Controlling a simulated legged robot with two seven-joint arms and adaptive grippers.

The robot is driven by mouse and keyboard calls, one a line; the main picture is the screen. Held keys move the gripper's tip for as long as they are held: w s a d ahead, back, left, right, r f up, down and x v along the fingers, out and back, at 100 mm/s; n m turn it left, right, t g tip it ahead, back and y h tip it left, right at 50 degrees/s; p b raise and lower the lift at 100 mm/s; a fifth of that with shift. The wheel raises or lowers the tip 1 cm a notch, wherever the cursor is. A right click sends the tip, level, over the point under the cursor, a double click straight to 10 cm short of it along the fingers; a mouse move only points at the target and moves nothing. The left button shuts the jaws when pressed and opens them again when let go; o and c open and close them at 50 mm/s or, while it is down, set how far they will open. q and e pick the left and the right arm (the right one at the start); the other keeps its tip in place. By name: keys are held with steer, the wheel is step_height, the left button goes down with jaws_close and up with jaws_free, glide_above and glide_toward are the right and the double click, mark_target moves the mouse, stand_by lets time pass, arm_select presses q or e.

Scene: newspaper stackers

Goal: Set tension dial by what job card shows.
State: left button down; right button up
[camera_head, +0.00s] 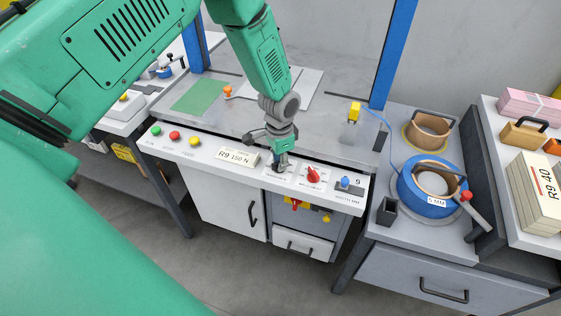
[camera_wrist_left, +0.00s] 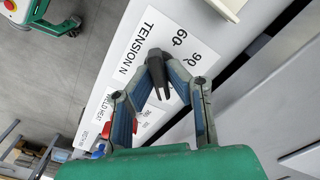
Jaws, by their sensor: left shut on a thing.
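The job card (camera_head: 237,155) on the front panel reads "R9 150 N". My left gripper (camera_head: 281,163) points down at the panel just right of the card. In the left wrist view, my left gripper (camera_wrist_left: 160,74) is shut on a dark knob, the tension dial (camera_wrist_left: 155,62). Beside it is the white label plate (camera_wrist_left: 133,42) marked "TENSION N", with 60 and 90 readable; other marks are hidden behind the fingers and knob. The dial's pointing direction is hard to tell. My right gripper is not in view.
Right of the gripper are a red dial (camera_head: 313,174) and a blue knob (camera_head: 346,182). Green, red and yellow buttons (camera_head: 174,135) line the panel's left. A blue strap roll (camera_head: 408,188) sits on the right cabinet, and a bundle labelled "R9 40" (camera_head: 540,190) lies farther right.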

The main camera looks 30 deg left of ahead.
arm_select(q)
steer(key=shift+s+f, duration=0.1)
steer(key=shift+s, duration=0.1)
steer(key=c, duration=1.6)
jaws_free()
steer(key=shift+w, duration=0.1)
steer(key=shift+a, duration=0.1)
step_height(320, 180, up, 12)
steer(key=shift+f, duration=0.1)
